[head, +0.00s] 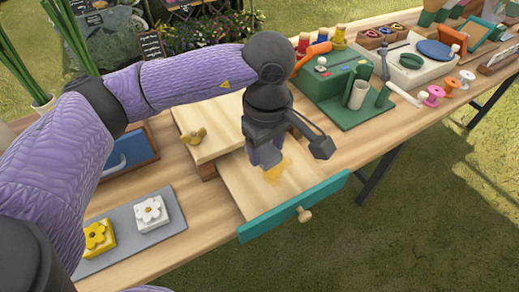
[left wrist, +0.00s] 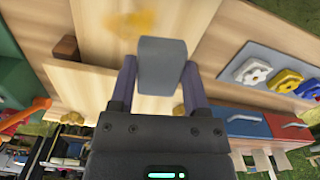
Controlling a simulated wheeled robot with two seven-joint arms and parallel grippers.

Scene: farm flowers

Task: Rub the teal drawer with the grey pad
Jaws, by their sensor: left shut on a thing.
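The teal drawer (head: 292,208) is pulled out of the wooden cabinet, with a teal front and a round wooden knob (head: 304,214). A yellow smudge (head: 277,170) lies on its pale wooden inside; it also shows in the left wrist view (left wrist: 130,22). My left gripper (head: 265,158) points down over the drawer, near the smudge. It is shut on the grey pad (left wrist: 162,64), a block between the fingers. In the head view the pad is mostly hidden by the gripper, and I cannot tell whether it touches the wood. My right gripper is not in view.
A grey tray (head: 95,262) with yellow and white flower blocks lies at the left. A blue drawer front (head: 125,152) is behind it. A yellow knob-like piece (head: 193,137) sits on the cabinet top.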

